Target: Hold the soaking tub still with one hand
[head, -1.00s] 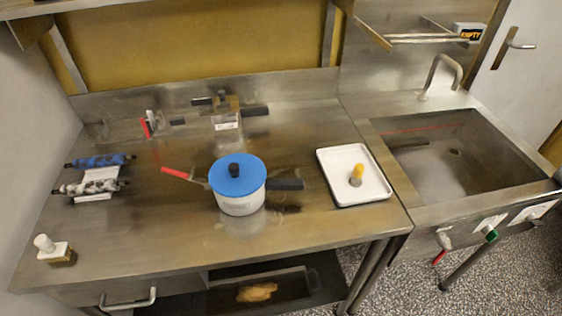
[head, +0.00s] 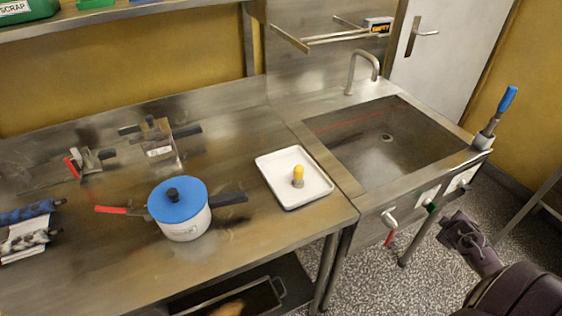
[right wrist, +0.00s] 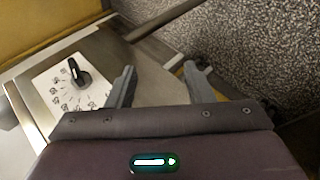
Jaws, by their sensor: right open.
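No object that I can clearly identify as the soaking tub shows in these views. A steel sink basin (head: 375,150) is set into the counter at the right in the head view, with a faint red line on its far wall. My right gripper (head: 461,228) is at the lower right of the head view, out over the speckled floor and in front of the sink unit. In the right wrist view its two grey fingers (right wrist: 160,80) are apart with nothing between them. My left gripper is not in view.
A white pot with a blue lid (head: 178,192) and a white tray (head: 312,192) holding a yellow-topped piece stand on the table. A blue-handled tool (head: 503,108) stands at the sink's right edge. The right wrist view shows a black dial (right wrist: 77,74) on a white plate.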

